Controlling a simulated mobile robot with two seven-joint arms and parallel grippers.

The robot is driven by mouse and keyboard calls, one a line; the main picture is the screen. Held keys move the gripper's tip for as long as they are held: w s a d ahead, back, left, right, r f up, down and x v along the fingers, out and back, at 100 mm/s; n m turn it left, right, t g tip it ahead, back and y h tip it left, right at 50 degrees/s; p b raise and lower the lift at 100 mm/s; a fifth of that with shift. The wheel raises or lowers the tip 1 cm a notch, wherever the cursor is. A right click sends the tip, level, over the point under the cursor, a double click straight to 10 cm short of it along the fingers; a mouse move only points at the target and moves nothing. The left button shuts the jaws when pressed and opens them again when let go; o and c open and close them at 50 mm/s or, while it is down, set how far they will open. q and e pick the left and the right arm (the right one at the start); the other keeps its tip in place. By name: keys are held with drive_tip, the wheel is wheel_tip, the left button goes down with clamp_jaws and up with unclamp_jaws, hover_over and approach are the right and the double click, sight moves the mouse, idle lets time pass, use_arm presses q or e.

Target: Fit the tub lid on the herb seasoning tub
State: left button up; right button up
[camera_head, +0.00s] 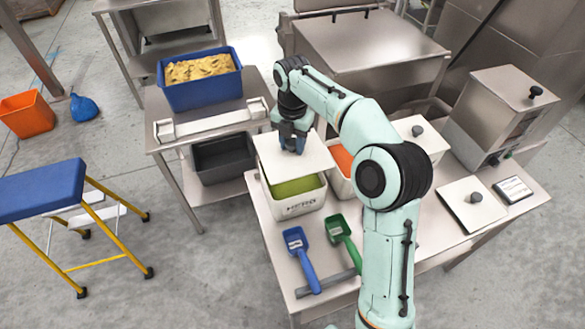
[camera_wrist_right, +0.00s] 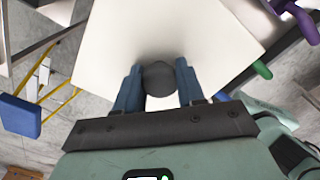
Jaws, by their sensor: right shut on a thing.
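The herb seasoning tub (camera_head: 299,208) is a white tub with green contents, standing on the steel table with lettering on its front. The tub lid (camera_head: 275,165) is a white square plate. My right gripper (camera_head: 292,145) is shut on the lid's dark knob and holds the lid roughly level above the back part of the tub. Green contents show in front of the lid. In the right wrist view, the knob (camera_wrist_right: 160,78) sits between the two blue fingers and the lid (camera_wrist_right: 160,30) spreads beyond them. The tub is hidden there. My left gripper is not in view.
A tub with orange contents (camera_head: 342,160) stands right of the herb tub, partly behind my arm. Blue (camera_head: 300,255) and green (camera_head: 345,240) scoops lie in front. Another knobbed lid (camera_head: 455,207) lies at right near a small display (camera_head: 513,190). A blue bin (camera_head: 205,95) stands behind left.

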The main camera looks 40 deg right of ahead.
sight(292, 141)
wheel_tip(292, 141, down, 5)
drive_tip(key=shift+w+r+b, duration=0.15)
drive_tip(key=shift+b, duration=0.15)
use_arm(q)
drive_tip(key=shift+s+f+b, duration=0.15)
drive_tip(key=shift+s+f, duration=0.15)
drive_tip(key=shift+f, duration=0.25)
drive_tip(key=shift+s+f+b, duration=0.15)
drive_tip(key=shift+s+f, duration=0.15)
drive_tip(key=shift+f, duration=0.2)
use_arm(e)
drive_tip(key=shift+f, duration=2.2)
drive_tip(key=shift+f, duration=0.1)
drive_tip(key=o, duration=1.1)
drive_tip(key=shift+c, duration=0.2)
wheel_tip(292, 141, up, 12)
drive_tip(key=shift+r+p, duration=0.15)
drive_tip(key=shift+p, duration=1.1)
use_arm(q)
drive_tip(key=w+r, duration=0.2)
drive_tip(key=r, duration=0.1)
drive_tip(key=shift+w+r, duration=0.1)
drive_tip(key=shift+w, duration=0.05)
